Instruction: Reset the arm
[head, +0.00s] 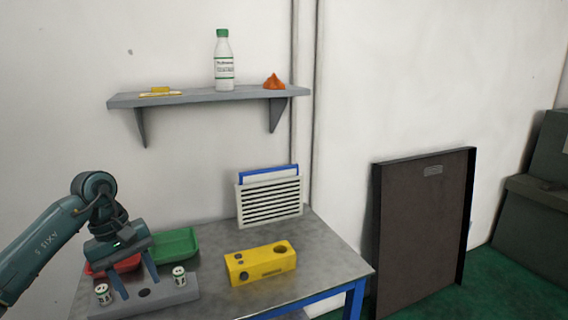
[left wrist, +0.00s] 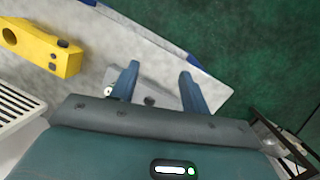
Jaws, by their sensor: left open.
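My left gripper (head: 137,284) hangs fingers-down over the left part of the table, its two fingers apart and nothing seen between them. In the left wrist view the open fingers (left wrist: 159,76) point toward a grey block (left wrist: 121,77) with a dark round hole. In the head view this grey block (head: 165,297) lies on the table below the gripper. A small white-and-green cylinder (head: 102,293) stands at its left end and another (head: 179,276) toward its right; a dark hole lies between them. Whether the fingers touch the block is unclear. My right gripper is not in view.
A yellow block (head: 261,264) with holes lies right of the grey block on the metal table (head: 325,262). A red tray (head: 127,264) and green tray (head: 176,245) sit behind the gripper. A white slatted panel (head: 270,204) stands at the back. A shelf (head: 205,96) holds a bottle (head: 224,66).

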